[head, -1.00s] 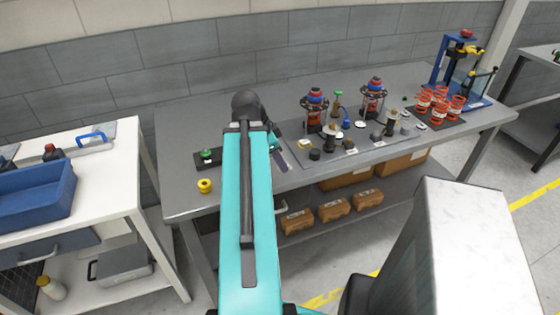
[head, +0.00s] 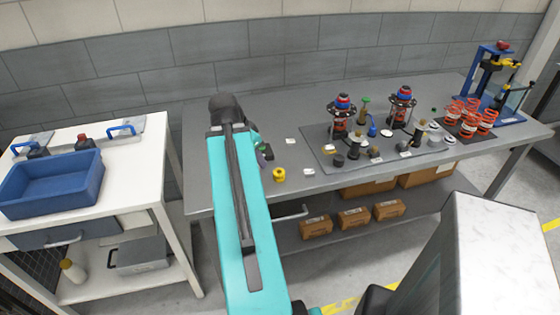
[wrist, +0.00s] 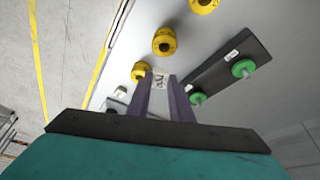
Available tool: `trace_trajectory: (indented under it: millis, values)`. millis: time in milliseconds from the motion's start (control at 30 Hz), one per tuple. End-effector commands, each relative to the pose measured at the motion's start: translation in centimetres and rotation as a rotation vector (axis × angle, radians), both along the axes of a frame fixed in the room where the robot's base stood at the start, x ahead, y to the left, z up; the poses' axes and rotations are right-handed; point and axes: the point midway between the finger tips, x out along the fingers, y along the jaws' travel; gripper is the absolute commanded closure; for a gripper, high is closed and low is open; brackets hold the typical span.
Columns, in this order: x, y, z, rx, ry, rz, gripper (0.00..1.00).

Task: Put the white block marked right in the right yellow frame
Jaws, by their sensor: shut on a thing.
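My gripper (wrist: 160,88), with purple fingers, is shut on a small white block (wrist: 160,80) in the wrist view. The block carries dark marks too small to read. In the head view my gripper (head: 266,152) is partly hidden behind my teal arm, over the left part of the grey table (head: 370,107). A small yellow and white piece (head: 329,149) at the left edge of the dark mat (head: 318,135) may be a yellow frame, but I cannot tell. I cannot make out which frame is the right one.
Yellow round parts (wrist: 165,41) and a dark plate (wrist: 215,70) with green knobs (wrist: 243,68) lie below my gripper. White tags (head: 290,141) lie left of the mat. Red springs (head: 468,118) stand at right; a blue bin (head: 52,185) is on the white bench.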

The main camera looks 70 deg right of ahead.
Motion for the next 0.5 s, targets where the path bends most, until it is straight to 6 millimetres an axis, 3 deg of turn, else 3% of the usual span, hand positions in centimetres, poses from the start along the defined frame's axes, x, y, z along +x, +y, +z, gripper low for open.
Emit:
trace_trajectory:
  millis: [100,500]
  values:
    - [3.5,1.7,0.3,0.0,-0.002,0.12,1.0]
    - [13.7,8.5,1.7,0.0,0.0,0.516,1.0]
